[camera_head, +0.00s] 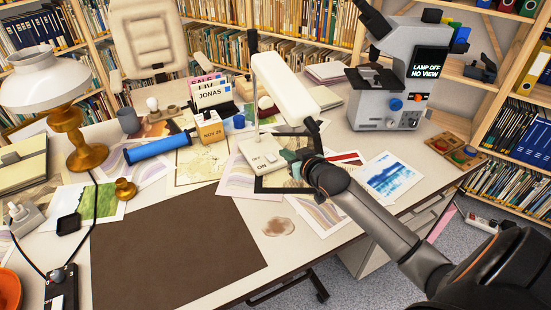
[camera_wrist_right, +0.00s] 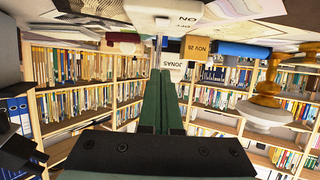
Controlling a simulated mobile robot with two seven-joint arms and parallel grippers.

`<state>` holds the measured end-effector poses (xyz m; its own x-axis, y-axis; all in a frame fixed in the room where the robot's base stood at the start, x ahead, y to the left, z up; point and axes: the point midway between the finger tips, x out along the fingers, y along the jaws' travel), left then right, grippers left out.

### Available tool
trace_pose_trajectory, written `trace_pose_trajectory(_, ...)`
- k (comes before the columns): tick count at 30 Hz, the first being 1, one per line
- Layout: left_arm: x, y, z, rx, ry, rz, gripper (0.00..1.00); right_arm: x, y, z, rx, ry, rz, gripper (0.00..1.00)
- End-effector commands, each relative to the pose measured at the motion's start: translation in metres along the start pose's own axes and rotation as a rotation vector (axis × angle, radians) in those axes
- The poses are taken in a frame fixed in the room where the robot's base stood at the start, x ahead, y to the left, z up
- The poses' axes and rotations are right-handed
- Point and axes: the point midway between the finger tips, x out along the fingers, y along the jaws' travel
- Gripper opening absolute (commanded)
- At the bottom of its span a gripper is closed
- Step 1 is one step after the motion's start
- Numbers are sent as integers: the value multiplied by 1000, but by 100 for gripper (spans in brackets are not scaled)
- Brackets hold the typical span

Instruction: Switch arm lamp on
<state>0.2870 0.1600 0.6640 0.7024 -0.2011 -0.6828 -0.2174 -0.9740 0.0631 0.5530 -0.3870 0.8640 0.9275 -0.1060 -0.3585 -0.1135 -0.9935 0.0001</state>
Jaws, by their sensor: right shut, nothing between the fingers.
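The white arm lamp has a long white head (camera_head: 285,88) on a thin upright arm. Its white base (camera_head: 262,152) stands on the desk and carries the words OFF and ON. The base also shows at the top of the right wrist view (camera_wrist_right: 165,10), upside down. My right gripper (camera_head: 287,157) is just right of the base, low over the desk, with its green fingers shut and empty. In the right wrist view the fingers (camera_wrist_right: 163,75) point toward the base. I cannot tell whether they touch it. My left gripper is not in view.
A microscope (camera_head: 397,75) reading LAMP OFF stands at the back right. A brass lamp (camera_head: 75,140) stands left, near a blue tube (camera_head: 158,145) and a NOV 26 block (camera_head: 210,130). The brown mat (camera_head: 170,250) is clear.

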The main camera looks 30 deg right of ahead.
Motion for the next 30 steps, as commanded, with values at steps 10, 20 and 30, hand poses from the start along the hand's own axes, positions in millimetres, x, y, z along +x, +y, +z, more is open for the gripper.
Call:
trace_pose_trajectory(10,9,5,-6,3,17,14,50,60,0,0,1,1,1,0)
trace_pose_trajectory(20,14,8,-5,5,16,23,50,86,0,28,0,-2,0,0)
trace_pose_trajectory(30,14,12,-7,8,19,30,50,88,0,40,0,-1,0,0)
